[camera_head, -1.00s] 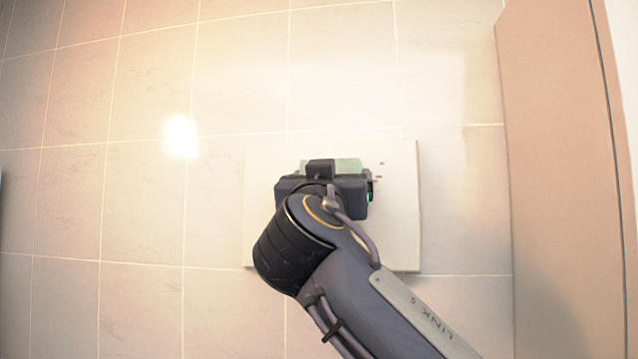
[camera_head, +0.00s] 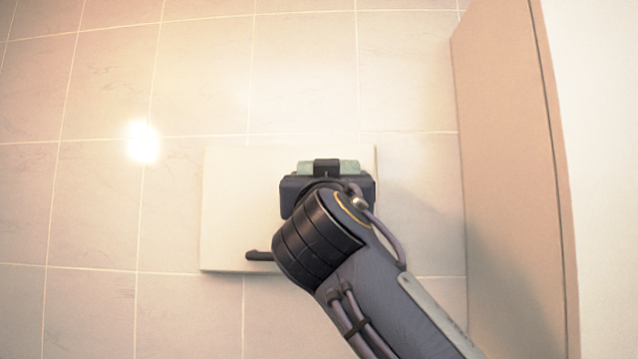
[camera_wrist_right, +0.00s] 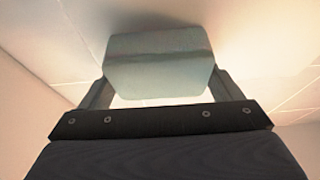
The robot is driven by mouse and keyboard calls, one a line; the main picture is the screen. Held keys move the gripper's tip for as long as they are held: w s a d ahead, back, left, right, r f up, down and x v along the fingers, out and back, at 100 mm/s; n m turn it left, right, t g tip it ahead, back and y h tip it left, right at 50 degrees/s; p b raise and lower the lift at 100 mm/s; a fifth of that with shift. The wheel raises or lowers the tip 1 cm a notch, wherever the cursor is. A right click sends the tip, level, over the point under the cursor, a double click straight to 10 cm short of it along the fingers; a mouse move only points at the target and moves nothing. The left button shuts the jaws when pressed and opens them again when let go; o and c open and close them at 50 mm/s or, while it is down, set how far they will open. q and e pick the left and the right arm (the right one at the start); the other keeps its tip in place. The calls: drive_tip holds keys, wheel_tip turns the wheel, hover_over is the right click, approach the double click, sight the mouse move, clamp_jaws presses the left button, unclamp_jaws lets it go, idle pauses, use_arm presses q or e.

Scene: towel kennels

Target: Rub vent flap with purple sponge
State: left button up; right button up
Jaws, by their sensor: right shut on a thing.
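The vent flap (camera_head: 225,205) is a pale square panel on the tiled wall, with a dark handle (camera_head: 260,256) at its lower left. My right gripper (camera_head: 328,188) is in front of the flap's right part. It is shut on a pale grey-green block, the sponge (camera_head: 347,166), which does not look purple. In the right wrist view the sponge (camera_wrist_right: 158,65) sits between the two fingers, close to a pale surface; I cannot tell whether it touches. My gripper and arm hide the flap's lower right. My left gripper is not in view.
Beige wall tiles (camera_head: 100,200) surround the flap. A tall pinkish-beige partition (camera_head: 510,180) stands to the right, with a gap of bare wall between it and the flap. The wall to the left is clear.

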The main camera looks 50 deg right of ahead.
drive_tip(key=shift+s+d+f+b, duration=0.1)
drive_tip(key=shift+s+d+b, duration=0.25)
drive_tip(key=shift+s+d, duration=0.85)
drive_tip(key=shift+w+a+p, duration=0.85)
drive_tip(key=shift+w+a, duration=1.45)
drive_tip(key=shift+w, duration=0.3)
drive_tip(key=shift+w+a+p, duration=0.8)
drive_tip(key=shift+w+a, duration=1.5)
drive_tip(key=shift+w, duration=0.25)
drive_tip(key=shift+w+a+p, duration=0.45)
drive_tip(key=shift+w+a, duration=0.2)
drive_tip(key=shift+w, duration=0.15)
drive_tip(key=shift+w+a+p, duration=0.8)
drive_tip(key=shift+w+a, duration=0.7)
drive_tip(key=shift+w, duration=0.2)
drive_tip(key=s+a, duration=0.4)
drive_tip(key=shift+a+b, duration=0.3)
